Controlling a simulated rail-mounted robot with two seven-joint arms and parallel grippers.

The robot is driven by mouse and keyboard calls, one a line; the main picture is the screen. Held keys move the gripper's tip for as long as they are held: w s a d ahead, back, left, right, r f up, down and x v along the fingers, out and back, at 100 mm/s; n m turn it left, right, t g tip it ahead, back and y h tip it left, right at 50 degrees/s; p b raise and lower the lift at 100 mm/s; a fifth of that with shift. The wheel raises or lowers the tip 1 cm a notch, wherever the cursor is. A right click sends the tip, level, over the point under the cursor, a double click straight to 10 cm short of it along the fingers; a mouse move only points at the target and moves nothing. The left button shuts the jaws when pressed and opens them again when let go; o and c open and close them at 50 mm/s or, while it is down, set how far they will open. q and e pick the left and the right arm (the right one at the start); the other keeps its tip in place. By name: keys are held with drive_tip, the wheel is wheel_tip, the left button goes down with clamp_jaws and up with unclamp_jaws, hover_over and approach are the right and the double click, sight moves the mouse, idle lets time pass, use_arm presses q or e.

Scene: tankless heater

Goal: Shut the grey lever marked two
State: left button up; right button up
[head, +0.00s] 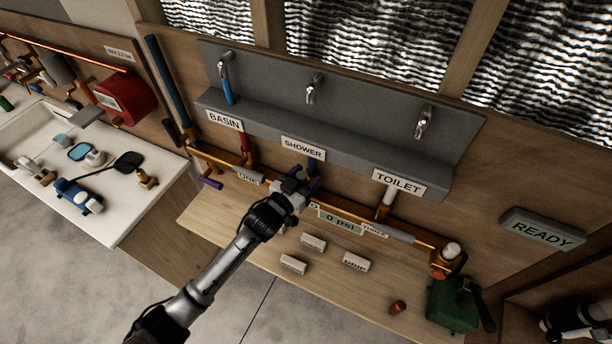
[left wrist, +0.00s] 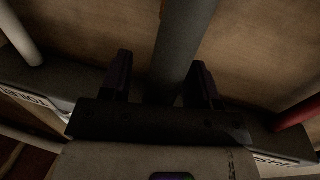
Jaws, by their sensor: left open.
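My left gripper (head: 292,184) is over the copper pipe run below the SHOWER sign, between the lever marked ONE (head: 250,177) and the 0 psi gauge (head: 340,220). The grey lever marked two is not clearly visible; my gripper covers that stretch in the head view. In the left wrist view, the left gripper (left wrist: 160,82) is open, its dark fingers apart on either side of a grey-blue upright pipe (left wrist: 184,35). I cannot tell whether they touch it. Part of my right arm shows at the lower right of the head view; its fingers are unclear.
Another grey lever (head: 394,232) lies along the pipe under the TOILET sign (head: 398,184). The grey sink shelf (head: 345,143) overhangs the pipes. Small white label blocks (head: 313,243) lie on the wooden bench. A green box (head: 452,306) stands at right below the READY sign (head: 541,230).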

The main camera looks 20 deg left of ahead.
use_arm(q)
drive_tip(key=shift+c, duration=0.2)
clamp_jaws()
idle(0.5)
